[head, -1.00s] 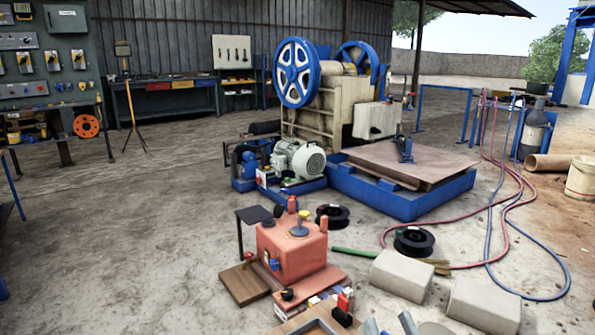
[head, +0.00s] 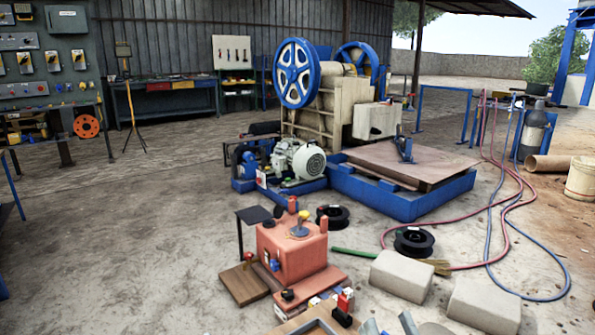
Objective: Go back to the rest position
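The task names no object. I cannot make out the whole of either gripper in the head view. Two pale grey rounded pieces (head: 408,322) stick up at the bottom edge, right of the middle. I cannot tell whether they belong to my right gripper or are loose parts. Nothing is clearly held there. A small red and white block (head: 345,300) with a black part below it stands just left of them. My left gripper is not in view.
The jaw crusher (head: 318,108) stands behind on a blue frame (head: 405,207). An orange control box (head: 303,256) is in front. Concrete blocks (head: 402,276), black reels (head: 414,241) and red and blue hoses lie right. The floor at left is clear.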

